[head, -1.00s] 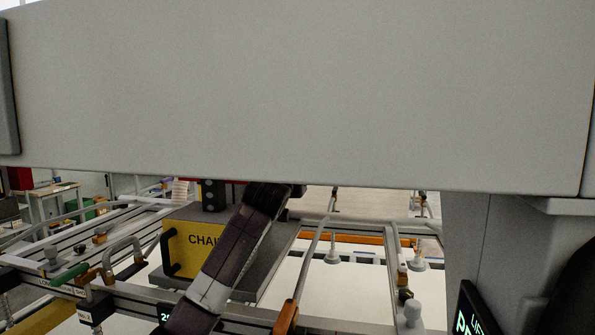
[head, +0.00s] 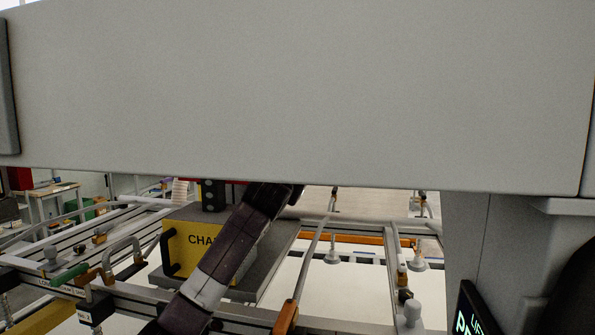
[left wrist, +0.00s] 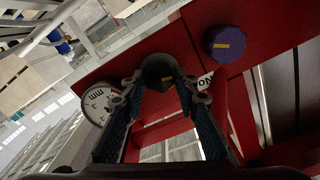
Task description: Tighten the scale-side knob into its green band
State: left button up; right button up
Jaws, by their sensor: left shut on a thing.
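In the left wrist view a dark round knob (left wrist: 157,68) with a short yellow mark sits on a red bracket (left wrist: 130,62), close to a white round dial marked "mm" (left wrist: 98,104). My left gripper (left wrist: 160,84) has its fingers on both sides of this knob and is shut on it. A purple knob (left wrist: 226,43) with a yellow line stands apart to the right, beside a partly hidden "No" label (left wrist: 205,81). No green band can be made out. In the head view my left gripper is hidden behind the large grey beam (head: 300,95). My right gripper is not in view.
The grey beam fills the top of the head view. Below it are a yellow box lettered "CHA" (head: 205,250), a rail frame with clamps (head: 122,262), an orange-handled lever (head: 286,318) and suction cups (head: 332,256). A lit display (head: 469,315) stands at lower right.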

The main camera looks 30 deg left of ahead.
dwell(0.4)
pick_arm(q)
jog(key=o, duration=0.9)
jog(key=shift+w, duration=0.1)
jog(key=v, duration=1.2)
jog(key=shift+a, duration=0.1)
